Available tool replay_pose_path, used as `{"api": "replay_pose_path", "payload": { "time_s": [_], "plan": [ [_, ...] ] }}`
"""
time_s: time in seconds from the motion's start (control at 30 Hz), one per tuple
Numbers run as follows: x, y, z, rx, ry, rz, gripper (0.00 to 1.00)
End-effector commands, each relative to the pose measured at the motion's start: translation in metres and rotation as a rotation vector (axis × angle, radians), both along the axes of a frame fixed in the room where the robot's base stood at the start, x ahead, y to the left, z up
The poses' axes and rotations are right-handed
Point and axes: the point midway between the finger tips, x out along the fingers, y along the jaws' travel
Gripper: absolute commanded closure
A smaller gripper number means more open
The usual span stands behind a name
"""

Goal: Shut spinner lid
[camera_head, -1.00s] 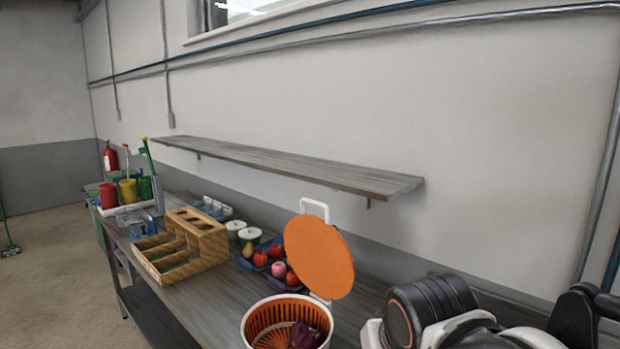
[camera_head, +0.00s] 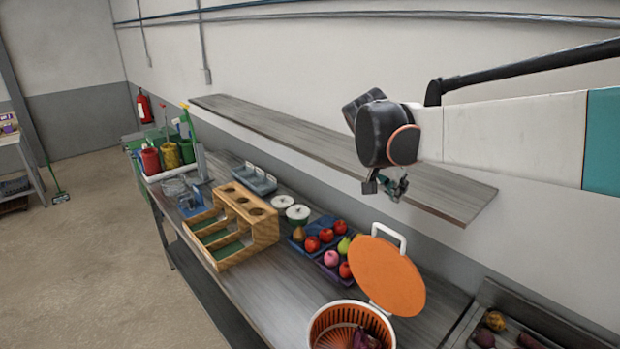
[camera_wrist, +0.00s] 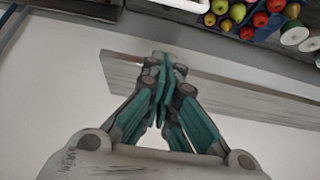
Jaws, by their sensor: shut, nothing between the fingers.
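The spinner (camera_head: 322,318) is a white bowl with an orange slotted basket, at the bottom of the head view. Its round orange lid (camera_head: 388,275) stands raised and tilted open behind the bowl, with a white handle (camera_head: 388,236) at its top. Dark purple produce lies in the basket. My gripper (camera_head: 392,190) is up in the air by the wall shelf, above and apart from the lid. In the wrist view my gripper (camera_wrist: 160,62) has its teal fingers together and empty. The bowl's lower part is cut off by the picture edge.
A wall shelf (camera_head: 330,150) runs behind my gripper. On the workbench (camera_head: 270,300) stand a wooden caddy (camera_head: 262,232), white-lidded pots (camera_head: 298,214) and blue trays of fruit (camera_head: 318,243) left of the lid. A grey tray (camera_head: 535,322) with produce lies at right.

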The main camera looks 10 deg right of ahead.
Motion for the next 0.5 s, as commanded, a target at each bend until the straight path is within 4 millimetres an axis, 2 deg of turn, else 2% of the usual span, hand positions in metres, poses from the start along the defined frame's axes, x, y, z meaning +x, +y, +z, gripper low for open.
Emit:
{"api": "replay_pose_path", "payload": {
  "time_s": [0.17,0.5],
  "plan": [
    [0.007,-0.006,-0.008,-0.001,-0.002,-0.009,1.0],
    [0.025,-0.035,-0.059,-0.001,-0.002,-0.009,1.0]
  ]
}}
